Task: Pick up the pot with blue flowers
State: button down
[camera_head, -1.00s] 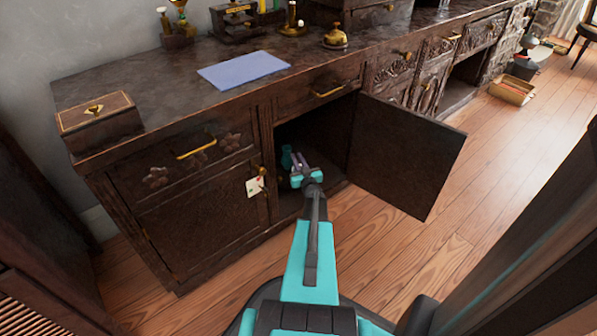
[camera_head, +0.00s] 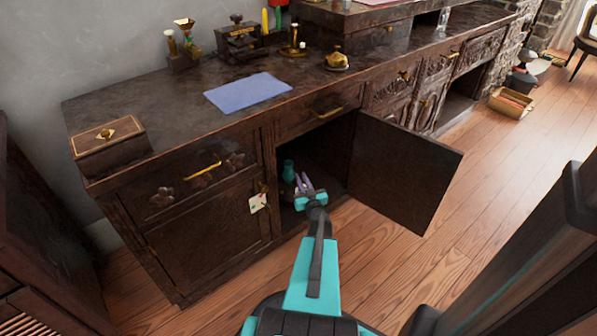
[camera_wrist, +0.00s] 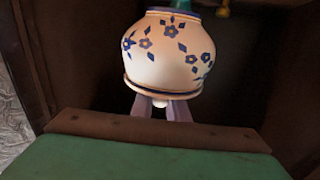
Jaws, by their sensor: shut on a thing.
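The pot with blue flowers (camera_wrist: 168,50) is a rounded cream pot with dark blue flowers and leaves and a blue band; it fills the upper middle of the wrist view. My gripper (camera_wrist: 163,104) has its two pale fingers on either side of a small white knob on the pot's near side and is shut on it. In the head view my gripper (camera_head: 304,183) is inside the open cabinet (camera_head: 330,160), near its floor. I cannot make out the pot in the head view. A teal object (camera_head: 288,171) stands just behind the gripper; it also shows behind the pot (camera_wrist: 181,4).
The cabinet door (camera_head: 403,175) stands wide open to the right. A closed door with a card (camera_head: 258,203) is on the left. The countertop above holds a blue cloth (camera_head: 247,92), a wooden box (camera_head: 110,148) and a brass bell (camera_head: 337,60). The wooden floor in front is clear.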

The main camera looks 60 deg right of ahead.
jog(key=a+p+v, duration=0.1)
jog(key=v, duration=0.7)
jog(key=shift+w+r+p, duration=0.2)
jog(key=shift+r+p, duration=0.2)
jog(key=shift+r, duration=0.05)
jog(key=shift+a, duration=0.1)
